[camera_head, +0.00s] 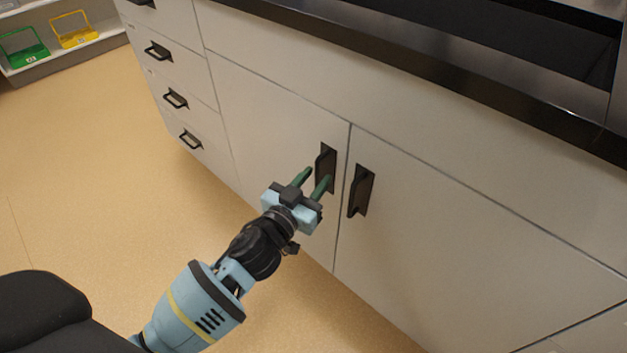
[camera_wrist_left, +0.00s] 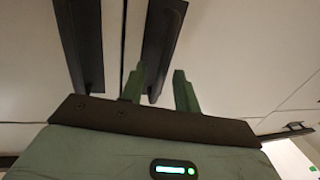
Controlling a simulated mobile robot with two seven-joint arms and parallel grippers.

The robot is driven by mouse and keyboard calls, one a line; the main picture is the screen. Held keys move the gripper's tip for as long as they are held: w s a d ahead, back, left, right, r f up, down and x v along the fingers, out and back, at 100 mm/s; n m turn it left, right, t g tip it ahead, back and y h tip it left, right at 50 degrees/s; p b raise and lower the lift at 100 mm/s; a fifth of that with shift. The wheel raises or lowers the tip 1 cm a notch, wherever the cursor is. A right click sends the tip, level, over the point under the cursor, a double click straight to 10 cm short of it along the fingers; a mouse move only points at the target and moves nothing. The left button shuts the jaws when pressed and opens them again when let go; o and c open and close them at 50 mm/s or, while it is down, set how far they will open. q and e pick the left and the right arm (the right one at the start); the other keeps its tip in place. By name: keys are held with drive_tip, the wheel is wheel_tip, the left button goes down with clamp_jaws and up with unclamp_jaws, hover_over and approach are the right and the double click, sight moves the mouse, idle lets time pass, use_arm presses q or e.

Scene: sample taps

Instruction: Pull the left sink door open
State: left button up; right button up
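The left sink door (camera_head: 275,130) is a pale cabinet door and looks shut, flush with its neighbour. Its dark upright handle (camera_head: 325,160) is near the door's right edge. My left gripper (camera_head: 318,174) is in front of this handle, with its two green fingers apart. In the left wrist view, the handle (camera_wrist_left: 163,45) shows between the open fingers (camera_wrist_left: 158,75), its near end between the tips. I cannot tell whether a finger touches it. The right door's handle (camera_head: 361,190) is just to the right, and it also shows in the left wrist view (camera_wrist_left: 82,45). My right gripper is not in view.
Drawers with dark handles (camera_head: 176,98) are left of the door. A dark countertop edge (camera_head: 440,75) runs above. The tan floor (camera_head: 90,170) is open to the left. A shelf (camera_head: 70,52) with green and yellow carriers is at the far left.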

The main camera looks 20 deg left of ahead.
use_arm(q)
drive_tip(key=shift+w, duration=0.1)
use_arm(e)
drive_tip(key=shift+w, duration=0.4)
use_arm(q)
clamp_jaws()
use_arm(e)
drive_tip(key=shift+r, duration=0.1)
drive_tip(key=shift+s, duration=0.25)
use_arm(q)
drive_tip(key=shift+a, duration=0.1)
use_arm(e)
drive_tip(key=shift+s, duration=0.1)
